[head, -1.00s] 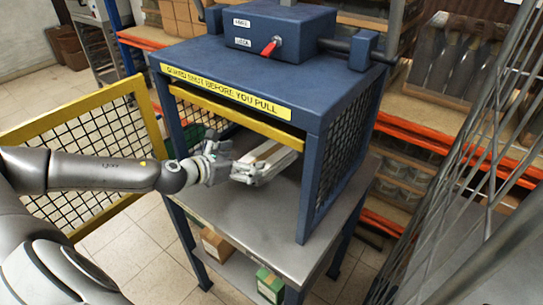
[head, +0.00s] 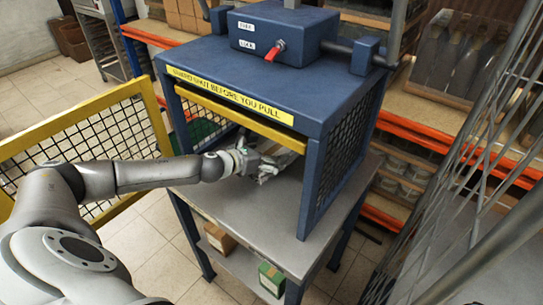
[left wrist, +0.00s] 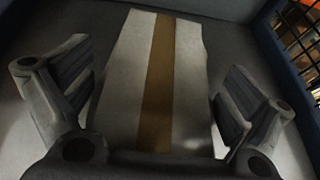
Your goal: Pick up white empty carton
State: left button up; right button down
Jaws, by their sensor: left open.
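The white carton (left wrist: 188,85) has a brown tape stripe along its middle in the left wrist view. It lies on the grey metal bed of the blue press, and part of it shows in the head view (head: 287,158). My left gripper (head: 265,170) reaches in through the press's open front side. Its fingers are open, one on each side of the carton in the left wrist view (left wrist: 160,105). I cannot tell whether they touch it. The carton's near end is hidden by the gripper. My right gripper is not in view.
The blue press frame (head: 315,100) has a yellow bar (head: 235,116) above my arm and a mesh side wall on the right. A yellow mesh gate (head: 95,140) stands open at left. Small boxes (head: 271,280) sit on the shelf below.

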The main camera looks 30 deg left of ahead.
pick_arm(q)
jog(key=shift+c, duration=0.4)
jog(key=shift+s+f, duration=0.1)
jog(key=shift+s, duration=0.05)
jog(key=c, duration=0.9)
